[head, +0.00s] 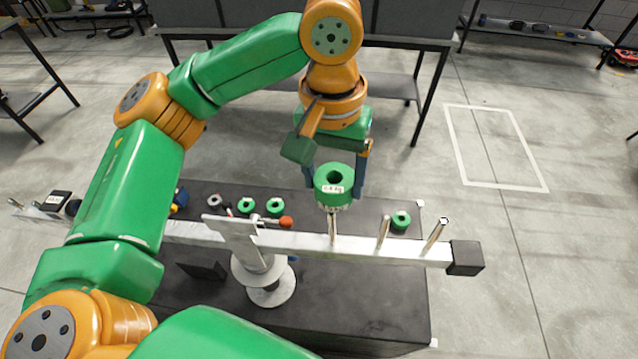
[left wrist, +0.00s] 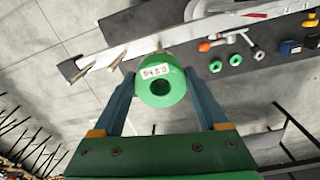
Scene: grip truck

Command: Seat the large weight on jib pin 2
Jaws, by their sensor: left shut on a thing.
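The large weight is a thick green ring (head: 334,186) with a centre hole and a white label. My left gripper (head: 336,180) is shut on it, with a blue finger on each side. The left wrist view shows the weight (left wrist: 161,88) between the fingers. The jib is a pale beam (head: 365,248) with three upright metal pins on its right part: a left pin (head: 332,229), a middle pin (head: 384,232) and a right pin (head: 437,235). The weight appears over the left pin, whose top is close below or hidden by it. No pin number is readable. My right gripper is out of view.
Smaller green rings (head: 401,220) lie on the black table (head: 370,300) behind the beam. A red-tipped handle (head: 286,221) is near the beam's central post. A black block (head: 465,258) caps the beam's right end. Open floor lies to the right.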

